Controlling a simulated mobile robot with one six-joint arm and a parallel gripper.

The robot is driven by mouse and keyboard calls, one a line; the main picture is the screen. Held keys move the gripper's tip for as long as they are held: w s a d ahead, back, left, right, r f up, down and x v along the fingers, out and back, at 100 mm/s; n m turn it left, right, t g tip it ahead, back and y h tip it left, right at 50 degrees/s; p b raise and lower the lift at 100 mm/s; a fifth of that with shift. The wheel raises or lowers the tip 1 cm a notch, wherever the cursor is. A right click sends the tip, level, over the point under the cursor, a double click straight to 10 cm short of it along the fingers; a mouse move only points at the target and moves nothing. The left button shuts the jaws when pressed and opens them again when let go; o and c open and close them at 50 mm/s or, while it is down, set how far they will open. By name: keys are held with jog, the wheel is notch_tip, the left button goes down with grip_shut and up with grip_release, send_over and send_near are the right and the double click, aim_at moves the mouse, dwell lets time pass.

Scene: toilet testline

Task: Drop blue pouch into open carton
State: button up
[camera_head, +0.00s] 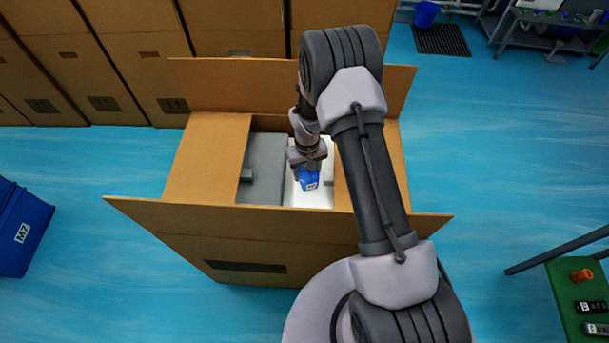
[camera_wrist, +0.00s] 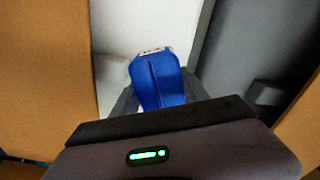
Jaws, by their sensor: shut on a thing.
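The open carton (camera_head: 250,245) stands in the middle of the head view with its flaps folded outward. Inside it are a grey block (camera_head: 266,160) and a white surface (camera_head: 322,192). My gripper (camera_head: 308,172) reaches down into the carton's opening. It is shut on the blue pouch (camera_head: 309,180), which hangs over the white part beside the grey block. In the wrist view the blue pouch (camera_wrist: 158,80) sits between the dark fingers, with white to its left and grey to its right. How far the pouch is above the white surface cannot be told.
Closed cardboard boxes (camera_head: 120,60) line the back. A blue bin (camera_head: 20,232) marked M7 stands at the left. A green-topped table (camera_head: 570,300) with small items is at the lower right. Blue floor is clear on both sides of the carton.

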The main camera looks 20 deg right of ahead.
jog(key=shift+f, duration=0.25)
jog(key=shift+f, duration=0.35)
jog(key=o, duration=1.4)
jog(key=shift+r, duration=0.15)
jog(key=shift+r, duration=0.1)
